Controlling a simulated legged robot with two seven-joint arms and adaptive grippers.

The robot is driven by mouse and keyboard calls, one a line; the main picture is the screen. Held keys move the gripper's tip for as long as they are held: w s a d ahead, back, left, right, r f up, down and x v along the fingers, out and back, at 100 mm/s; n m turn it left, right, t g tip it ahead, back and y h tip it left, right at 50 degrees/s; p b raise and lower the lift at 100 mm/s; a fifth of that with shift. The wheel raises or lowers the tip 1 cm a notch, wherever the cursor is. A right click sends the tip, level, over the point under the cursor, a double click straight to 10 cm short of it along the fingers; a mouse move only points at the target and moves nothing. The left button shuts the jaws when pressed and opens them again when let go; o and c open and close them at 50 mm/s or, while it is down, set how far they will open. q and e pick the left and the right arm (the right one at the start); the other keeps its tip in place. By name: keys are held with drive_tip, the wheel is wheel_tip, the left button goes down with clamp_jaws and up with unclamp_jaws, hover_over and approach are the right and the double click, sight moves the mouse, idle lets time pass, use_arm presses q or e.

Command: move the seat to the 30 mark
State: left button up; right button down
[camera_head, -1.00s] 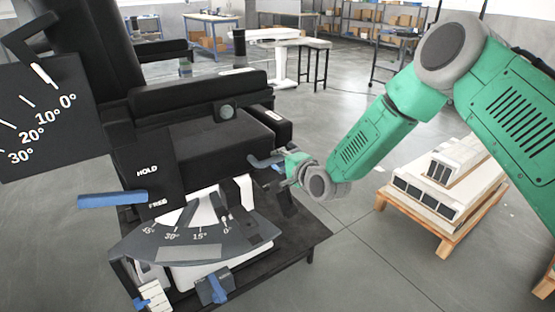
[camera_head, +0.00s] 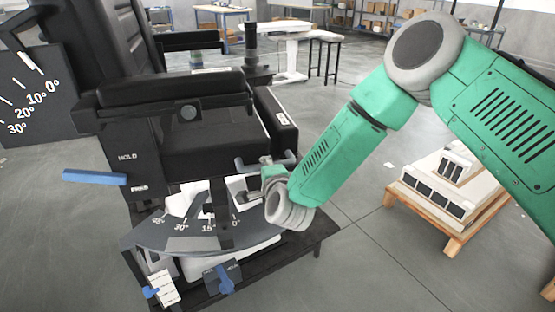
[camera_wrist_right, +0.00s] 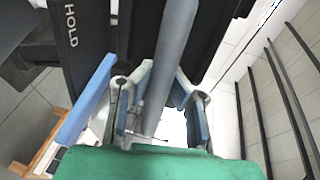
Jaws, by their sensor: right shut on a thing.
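The black seat (camera_head: 200,147) stands on a dark base with a dial plate (camera_head: 190,242) marked 0°, 15°, 30° and 45°. A dark upright part over the dial appears between 0° and 15°; its exact reading is hard to tell. My right gripper (camera_head: 262,170) is at the seat's front right, shut on a grey-blue bar (camera_head: 246,164). The right wrist view shows the bar (camera_wrist_right: 175,45) running between its fingers (camera_wrist_right: 160,100). The blue lever (camera_head: 95,177) on the seat's side panel points near FREE, below HOLD. My left gripper is out of view.
A second angle plate (camera_head: 30,95) is at the seat's back, left. Small blue clamps (camera_head: 222,280) sit on the base's front. A wooden pallet (camera_head: 450,220) with white blocks stands on the floor at right. Tables and shelves are far behind.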

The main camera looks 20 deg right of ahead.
drive_tip(key=s+a+m+g+h, duration=0.1)
drive_tip(key=s+a+m+h, duration=0.1)
drive_tip(key=a, duration=0.6)
drive_tip(key=shift+f+m+h+b, duration=0.4)
drive_tip(key=shift+h, duration=0.4)
drive_tip(key=shift+a, duration=0.1)
drive_tip(key=c, duration=1.6)
unclamp_jaws()
drive_tip(key=shift+o, duration=0.8)
drive_tip(key=shift+w+r, duration=0.1)
drive_tip(key=shift+r, duration=0.1)
drive_tip(key=v, duration=1.2)
